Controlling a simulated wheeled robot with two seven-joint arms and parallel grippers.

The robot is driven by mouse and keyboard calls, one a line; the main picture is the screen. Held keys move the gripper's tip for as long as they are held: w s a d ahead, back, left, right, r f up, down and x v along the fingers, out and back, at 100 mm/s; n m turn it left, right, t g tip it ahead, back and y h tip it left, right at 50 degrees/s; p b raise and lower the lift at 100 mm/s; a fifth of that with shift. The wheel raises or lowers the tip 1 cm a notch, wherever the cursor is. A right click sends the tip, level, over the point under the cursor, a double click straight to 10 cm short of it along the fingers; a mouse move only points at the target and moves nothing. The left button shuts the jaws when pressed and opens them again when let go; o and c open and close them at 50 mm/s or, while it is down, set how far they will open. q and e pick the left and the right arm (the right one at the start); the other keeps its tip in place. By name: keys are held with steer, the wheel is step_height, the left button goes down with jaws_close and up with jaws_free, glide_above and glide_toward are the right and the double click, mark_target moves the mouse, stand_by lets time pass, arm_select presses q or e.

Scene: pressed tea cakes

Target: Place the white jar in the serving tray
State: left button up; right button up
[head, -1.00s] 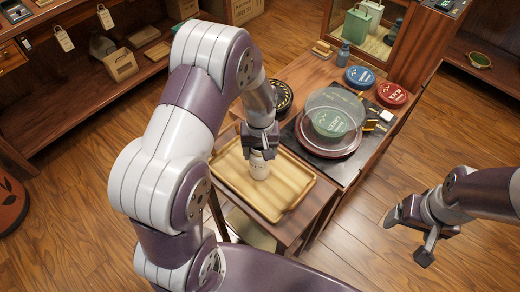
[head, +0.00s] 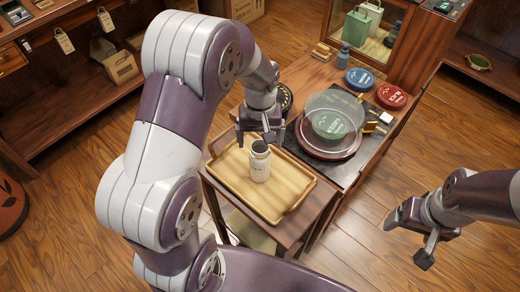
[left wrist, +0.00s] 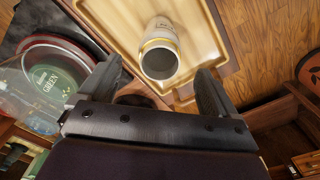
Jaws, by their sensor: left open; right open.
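My left gripper (head: 258,138) is open, just above and behind the jar, and holds nothing. In the left wrist view the jar (left wrist: 160,48) shows ahead of the two spread fingers (left wrist: 165,85), with a gap between them and the jar. The tray (left wrist: 205,62) lies beneath it. My right gripper (head: 420,232) is open and empty over the floor at the right.
A glass dome (head: 331,117) covers a green tea cake on a red plate beside the tray. A blue tin (head: 359,78), a red tin (head: 391,95) and a small blue bottle (head: 343,55) stand behind. The tray's left part is clear.

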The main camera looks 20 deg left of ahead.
arm_select(q)
step_height(320, 180, up, 5)
steer(key=s+d+f+m+t, duration=0.1)
steer(key=s+m, duration=0.4)
steer(key=s, duration=0.6)
steer(key=shift+s+d+f, duration=0.3)
steer(key=shift+s+d, duration=0.05)
steer(key=shift+s, duration=0.05)
steer(key=shift+r, duration=0.2)
